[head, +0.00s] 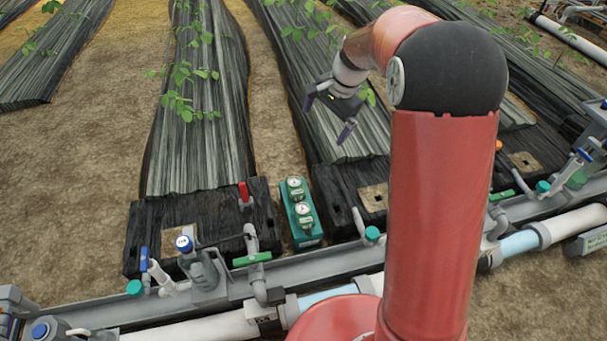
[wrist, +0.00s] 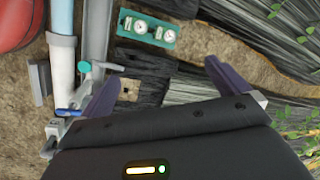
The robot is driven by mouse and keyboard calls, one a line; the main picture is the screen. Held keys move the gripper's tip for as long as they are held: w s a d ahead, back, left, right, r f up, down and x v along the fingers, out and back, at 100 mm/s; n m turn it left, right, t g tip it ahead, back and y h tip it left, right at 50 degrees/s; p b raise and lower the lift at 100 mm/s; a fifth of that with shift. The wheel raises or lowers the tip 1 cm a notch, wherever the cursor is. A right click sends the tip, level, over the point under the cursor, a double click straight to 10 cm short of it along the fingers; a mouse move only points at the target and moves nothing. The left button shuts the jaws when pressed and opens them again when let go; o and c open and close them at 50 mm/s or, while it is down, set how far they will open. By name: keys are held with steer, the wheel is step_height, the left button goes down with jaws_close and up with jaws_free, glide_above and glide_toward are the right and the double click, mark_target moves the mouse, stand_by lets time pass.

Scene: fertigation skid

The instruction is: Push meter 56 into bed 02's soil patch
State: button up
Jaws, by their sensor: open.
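Two round-dialled green meters (head: 295,183) (head: 304,209) stand in a teal holder (head: 313,240) between two beds; they also show in the wrist view (wrist: 140,27) (wrist: 166,36). Their numbers are too small to read. Another meter (head: 184,243), with a blue rim, stands at the left bed's tan soil patch (head: 172,229). The middle bed has a bare tan soil patch (head: 375,197), also in the wrist view (wrist: 129,92). I cannot tell which bed is 02. My gripper (head: 327,118) is open and empty above the middle bed's black film, apart from the meters.
Grey and white pipes (head: 210,325) with valves cross the front. A red-handled valve (head: 245,193) and a green-handled valve (head: 252,258) stand near the holder. Another soil patch (head: 524,161) is at right. Bare ground separates the film-covered plant rows.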

steer(key=w+a+f+m+b, duration=0.1)
steer(key=w+f, duration=0.2)
steer(key=f, duration=0.2)
steer(key=w+a+f+m, duration=0.1)
steer(key=w+f, duration=0.2)
steer(key=f, duration=0.3)
steer(key=m+g+y+b, duration=0.1)
steer(key=m+g+b, duration=0.1)
steer(key=m+b, duration=0.15)
glide_above(297, 185)
steer(key=d+p, duration=0.1)
steer(key=d, duration=0.1)
step_height(297, 185, down, 20)
steer(key=shift+m, duration=0.35)
steer(key=b+x, duration=0.1)
steer(key=x, duration=0.5)
steer(key=shift+w+f, duration=0.15)
steer(key=shift+w, duration=0.05)
steer(key=shift+a+f, duration=0.25)
steer(key=shift+f, duration=0.45)
steer(key=c, duration=1)
steer(key=shift+r+p, duration=2.65)
steer(key=shift+r, duration=2.95)
